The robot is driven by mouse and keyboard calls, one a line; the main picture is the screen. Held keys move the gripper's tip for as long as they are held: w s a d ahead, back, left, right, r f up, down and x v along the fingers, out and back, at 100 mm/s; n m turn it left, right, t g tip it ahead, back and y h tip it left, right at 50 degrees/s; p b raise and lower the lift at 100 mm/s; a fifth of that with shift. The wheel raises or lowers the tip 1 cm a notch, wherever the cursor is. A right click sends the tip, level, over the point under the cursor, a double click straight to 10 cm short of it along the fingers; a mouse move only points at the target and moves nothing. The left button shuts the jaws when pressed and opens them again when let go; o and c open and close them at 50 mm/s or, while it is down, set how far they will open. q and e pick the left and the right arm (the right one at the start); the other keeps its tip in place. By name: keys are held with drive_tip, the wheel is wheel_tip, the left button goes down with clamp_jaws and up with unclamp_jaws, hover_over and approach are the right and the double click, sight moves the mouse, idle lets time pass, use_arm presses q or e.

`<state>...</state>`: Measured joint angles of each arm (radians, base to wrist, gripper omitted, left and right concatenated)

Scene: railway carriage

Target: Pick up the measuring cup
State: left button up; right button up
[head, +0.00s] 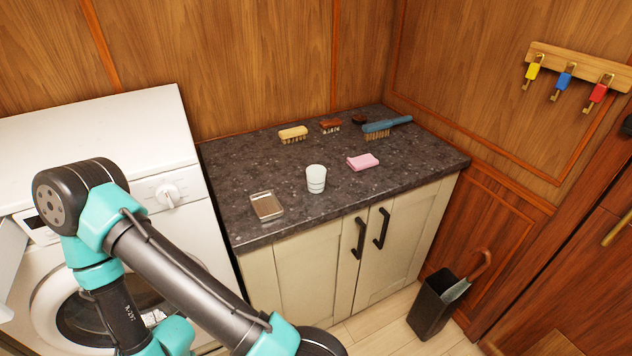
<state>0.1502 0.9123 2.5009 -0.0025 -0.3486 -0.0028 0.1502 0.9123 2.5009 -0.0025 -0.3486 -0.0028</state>
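The measuring cup (316,177) is a small white cup with faint lines around it. It stands upright on the dark speckled countertop (225,170), near its front edge and left of the pink cloth. Nothing touches it. One of my arms reaches across the lower left of the head view, and its wrist end runs out at the bottom edge. Neither of my grippers is in the picture, so whether they are open or shut is hidden.
A metal tin (267,206) lies left of the cup, and a pink cloth (363,162) lies to its right. A yellow brush (293,134), a red-brown brush (330,126) and a blue-handled brush (387,126) are behind. A white washing machine (120,130) adjoins the counter.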

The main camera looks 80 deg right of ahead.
use_arm(q)
drive_tip(key=o, duration=0.8)
drive_tip(key=shift+o, duration=0.2)
